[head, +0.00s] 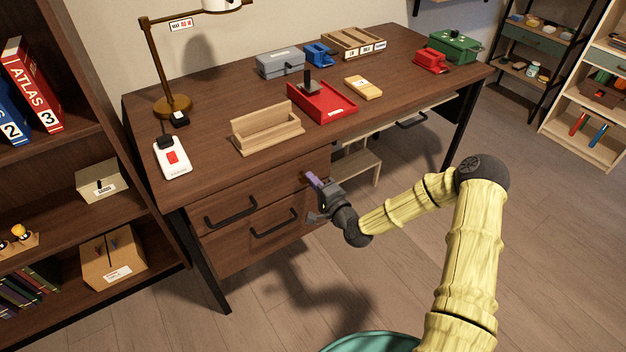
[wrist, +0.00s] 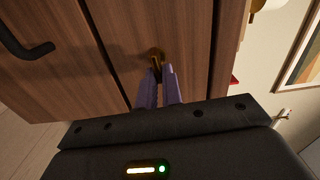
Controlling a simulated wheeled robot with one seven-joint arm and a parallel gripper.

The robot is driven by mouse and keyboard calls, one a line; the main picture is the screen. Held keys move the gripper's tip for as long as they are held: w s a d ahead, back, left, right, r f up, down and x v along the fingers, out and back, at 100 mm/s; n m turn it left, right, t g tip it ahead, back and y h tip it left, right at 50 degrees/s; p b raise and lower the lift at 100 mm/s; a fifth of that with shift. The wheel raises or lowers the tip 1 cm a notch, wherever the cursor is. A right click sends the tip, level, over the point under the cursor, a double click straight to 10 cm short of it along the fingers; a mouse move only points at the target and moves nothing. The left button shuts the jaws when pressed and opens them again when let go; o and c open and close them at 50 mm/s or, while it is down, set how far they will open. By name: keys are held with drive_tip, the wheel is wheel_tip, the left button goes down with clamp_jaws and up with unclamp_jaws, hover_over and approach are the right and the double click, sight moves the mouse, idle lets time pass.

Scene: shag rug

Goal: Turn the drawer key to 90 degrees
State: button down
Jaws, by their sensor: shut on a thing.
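The drawer key (wrist: 156,66) is a small brass piece standing out from the wooden drawer front (wrist: 130,35) in the wrist view. My gripper (wrist: 162,75) has purple fingers, and they are shut on the key at its lock. In the head view my gripper (head: 309,178) reaches the right end of the upper drawer front (head: 285,183), just under the desktop. The fingers hide most of the key's head, so I cannot tell its exact angle. The drawer looks closed.
Two black drawer handles, upper (head: 231,209) and lower (head: 274,223), stick out left of my gripper. The desktop (head: 215,115) overhangs above and carries a wooden holder (head: 268,133) and a red tray (head: 322,103). A bookshelf stands at left. Open floor lies at right.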

drive_tip(key=shift+f+m, duration=0.1)
drive_tip(key=shift+m, duration=0.2)
drive_tip(key=c, duration=1.6)
unclamp_jaws()
drive_tip(key=shift+o, duration=0.2)
drive_tip(key=p+v, duration=0.2)
drive_tip(key=v, duration=1.5)
drive_tip(key=shift+d, duration=0.2)
drive_tip(key=shift+s, duration=0.15)
